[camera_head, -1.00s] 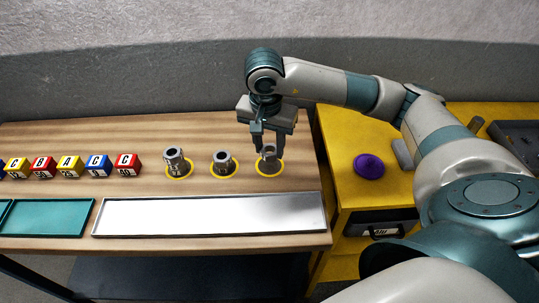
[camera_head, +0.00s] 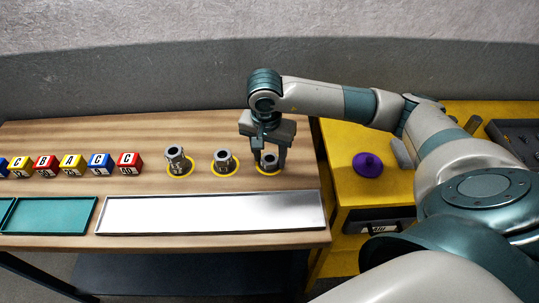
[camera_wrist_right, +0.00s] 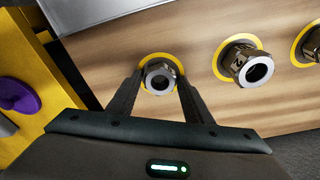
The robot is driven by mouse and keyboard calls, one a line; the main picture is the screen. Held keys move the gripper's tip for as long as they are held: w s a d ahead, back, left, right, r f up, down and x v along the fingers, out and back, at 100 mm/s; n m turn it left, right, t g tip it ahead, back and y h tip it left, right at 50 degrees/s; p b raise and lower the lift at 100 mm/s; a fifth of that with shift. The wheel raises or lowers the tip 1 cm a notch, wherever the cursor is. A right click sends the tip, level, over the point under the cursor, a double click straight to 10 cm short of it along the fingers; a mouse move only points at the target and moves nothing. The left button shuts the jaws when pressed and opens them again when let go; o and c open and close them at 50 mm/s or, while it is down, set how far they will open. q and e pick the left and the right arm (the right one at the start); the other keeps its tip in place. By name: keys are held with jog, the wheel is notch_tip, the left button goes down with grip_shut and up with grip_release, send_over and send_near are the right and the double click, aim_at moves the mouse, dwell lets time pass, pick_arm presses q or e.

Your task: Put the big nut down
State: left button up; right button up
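Three grey metal nuts stand on yellow-ringed spots on the wooden bench. The right-hand nut (camera_head: 269,160) stands upright on its ring, and it also shows in the right wrist view (camera_wrist_right: 160,76). I cannot tell by size alone which is the big nut. My right gripper (camera_head: 270,164) is over this nut, with one finger on each side. Its fingers stand apart with small gaps to the nut, so it looks open. The middle nut (camera_head: 223,161) and the left nut (camera_head: 176,160) stand to its left. My left gripper is not in view.
Lettered cubes (camera_head: 85,164) line the bench at the left. A long silver tray (camera_head: 210,213) and a teal tray (camera_head: 52,215) lie along the front. A yellow cabinet (camera_head: 345,190) with a purple knob-like object (camera_head: 367,164) stands close on the right.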

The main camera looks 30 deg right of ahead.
aim_at(268, 161)
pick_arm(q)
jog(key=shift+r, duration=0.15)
pick_arm(e)
jog(key=shift+o, duration=0.2)
jog(key=shift+r, duration=0.1)
jog(key=shift+r, duration=0.3)
jog(key=r, duration=0.2)
jog(key=r+b, duration=0.1)
jog(key=r, duration=0.2)
jog(key=r+b, duration=0.1)
jog(key=r, duration=0.1)
jog(key=shift+s+a+r, duration=0.25)
jog(key=shift+a+r, duration=0.05)
jog(key=shift+a, duration=0.1)
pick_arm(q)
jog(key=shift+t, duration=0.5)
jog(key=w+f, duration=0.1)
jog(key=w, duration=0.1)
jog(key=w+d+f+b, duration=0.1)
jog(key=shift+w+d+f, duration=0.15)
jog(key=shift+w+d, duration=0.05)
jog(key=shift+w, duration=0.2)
pick_arm(e)
jog(key=r, duration=0.4)
jog(key=shift+s+a, duration=0.2)
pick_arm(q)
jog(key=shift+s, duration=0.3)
pick_arm(e)
jog(key=shift+f, duration=0.1)
